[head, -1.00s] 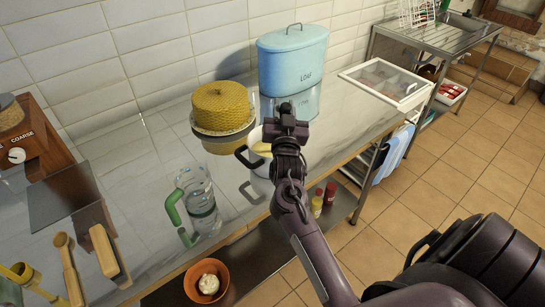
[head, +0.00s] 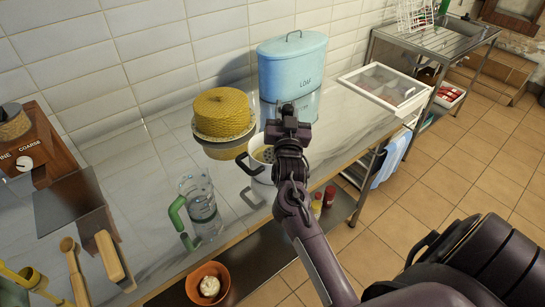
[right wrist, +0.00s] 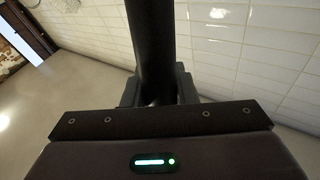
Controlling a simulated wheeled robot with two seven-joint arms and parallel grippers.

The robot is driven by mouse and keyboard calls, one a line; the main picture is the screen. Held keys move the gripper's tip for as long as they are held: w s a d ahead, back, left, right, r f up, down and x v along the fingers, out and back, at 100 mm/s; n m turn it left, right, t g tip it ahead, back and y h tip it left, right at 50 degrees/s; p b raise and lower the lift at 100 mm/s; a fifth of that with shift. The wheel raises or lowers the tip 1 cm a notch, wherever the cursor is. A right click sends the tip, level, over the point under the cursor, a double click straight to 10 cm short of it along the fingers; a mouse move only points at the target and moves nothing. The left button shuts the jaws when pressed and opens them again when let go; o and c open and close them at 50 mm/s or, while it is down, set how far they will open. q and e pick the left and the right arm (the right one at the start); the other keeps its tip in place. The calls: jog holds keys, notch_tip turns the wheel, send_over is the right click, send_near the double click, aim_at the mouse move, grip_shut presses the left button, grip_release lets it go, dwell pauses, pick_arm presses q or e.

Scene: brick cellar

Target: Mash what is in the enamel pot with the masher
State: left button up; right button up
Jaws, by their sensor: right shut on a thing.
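The white enamel pot (head: 262,174) with dark handles stands near the counter's front edge in the head view. Some yellowish contents show inside its rim; the rest is hidden. My right gripper (head: 287,115) is above the pot's right side and covers part of it. In the right wrist view the right gripper (right wrist: 158,92) is shut on a thick black upright handle (right wrist: 152,45), apparently the masher's. My left gripper is not in view.
A glass jug (head: 202,213) with a green handle stands left of the pot. A yellow woven dome (head: 222,112) and a blue bread bin (head: 290,66) stand behind. An orange bowl (head: 207,290) is in front, lower down. A glass-topped case (head: 385,85) is at right.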

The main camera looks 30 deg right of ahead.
jog(key=shift+s+d+r+p, duration=0.1)
jog(key=shift+s+r+p, duration=0.2)
jog(key=shift+r+p, duration=0.7)
jog(key=shift+s+a+r+p, duration=0.1)
jog(key=shift+s+r+p, duration=0.15)
jog(key=shift+r+p, duration=0.75)
jog(key=shift+s+d+r+p, duration=0.1)
jog(key=shift+s+r+p, duration=0.2)
jog(key=shift+r+p, duration=0.7)
jog(key=shift+r, duration=0.3)
notch_tip(320, 180, up, 4)
jog(key=p, duration=0.3)
